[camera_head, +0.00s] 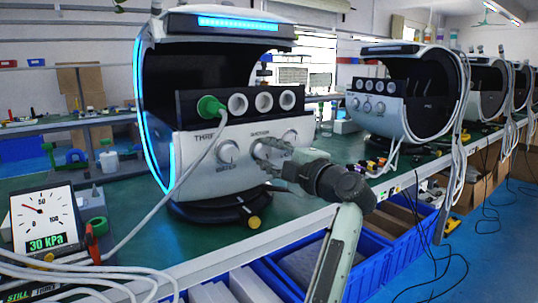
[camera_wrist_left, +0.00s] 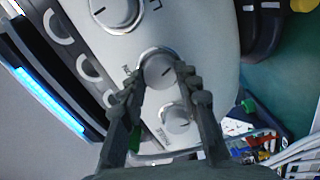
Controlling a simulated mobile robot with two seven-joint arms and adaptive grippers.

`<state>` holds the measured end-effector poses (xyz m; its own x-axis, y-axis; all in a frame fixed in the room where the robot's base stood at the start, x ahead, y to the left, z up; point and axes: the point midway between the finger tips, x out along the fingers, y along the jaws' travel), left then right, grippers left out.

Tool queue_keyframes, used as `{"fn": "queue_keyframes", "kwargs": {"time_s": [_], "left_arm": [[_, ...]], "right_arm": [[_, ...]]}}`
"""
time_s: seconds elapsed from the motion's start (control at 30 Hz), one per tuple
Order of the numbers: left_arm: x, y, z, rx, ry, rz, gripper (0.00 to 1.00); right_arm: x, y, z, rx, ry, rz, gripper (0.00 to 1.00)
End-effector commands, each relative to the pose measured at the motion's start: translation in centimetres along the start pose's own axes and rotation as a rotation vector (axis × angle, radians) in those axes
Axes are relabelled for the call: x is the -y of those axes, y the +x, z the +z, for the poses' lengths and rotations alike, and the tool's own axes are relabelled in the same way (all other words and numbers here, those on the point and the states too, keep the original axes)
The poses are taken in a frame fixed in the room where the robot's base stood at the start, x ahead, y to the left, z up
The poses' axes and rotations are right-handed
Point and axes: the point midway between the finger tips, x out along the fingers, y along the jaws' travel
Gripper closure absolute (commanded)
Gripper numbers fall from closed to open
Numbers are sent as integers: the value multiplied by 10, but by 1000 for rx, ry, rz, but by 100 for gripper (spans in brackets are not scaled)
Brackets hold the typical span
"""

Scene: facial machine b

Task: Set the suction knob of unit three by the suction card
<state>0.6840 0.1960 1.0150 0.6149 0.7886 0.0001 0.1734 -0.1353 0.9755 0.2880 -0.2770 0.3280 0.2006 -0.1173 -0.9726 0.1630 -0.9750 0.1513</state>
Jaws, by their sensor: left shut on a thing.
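Unit three (camera_head: 205,160), a white machine lettered "THRE…", stands on the green bench with a blue light strip lit. Its front has a row of three knobs, the middle one labelled suction. My left gripper (camera_head: 264,152) is at this suction knob and covers most of it. A tilted white gauge card (camera_head: 44,220) at the left has a red needle and reads 30 kPa. My right gripper is not in view.
A green plug (camera_head: 210,107) with a white hose sits in the unit's upper socket row. The water knob (camera_head: 228,151) is left of my gripper, and another knob (camera_head: 290,137) is close on its right. More units (camera_head: 400,110) stand behind. Blue crates (camera_head: 340,265) are below the bench edge.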

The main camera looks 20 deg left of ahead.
Motion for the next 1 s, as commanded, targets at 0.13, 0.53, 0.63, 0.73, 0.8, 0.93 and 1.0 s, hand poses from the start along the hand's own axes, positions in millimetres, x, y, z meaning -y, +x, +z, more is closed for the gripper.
{"fn": "queue_keyframes", "kwargs": {"time_s": [0.13,0.53,0.63,0.73,0.8,0.93,1.0], "left_arm": [[0,0,0,1,77,-1,97],[0,0,1,1,160,-1,97],[0,0,1,1,163,-1,97],[0,0,1,1,162,-1,97],[0,0,1,1,162,-1,97],[0,0,1,1,161,-1,62],[0,0,0,1,161,-1,53]], "right_arm": [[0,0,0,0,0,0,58],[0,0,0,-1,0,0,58],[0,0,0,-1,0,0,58],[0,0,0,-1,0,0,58],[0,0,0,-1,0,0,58],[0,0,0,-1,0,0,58],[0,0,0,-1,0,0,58]]}}
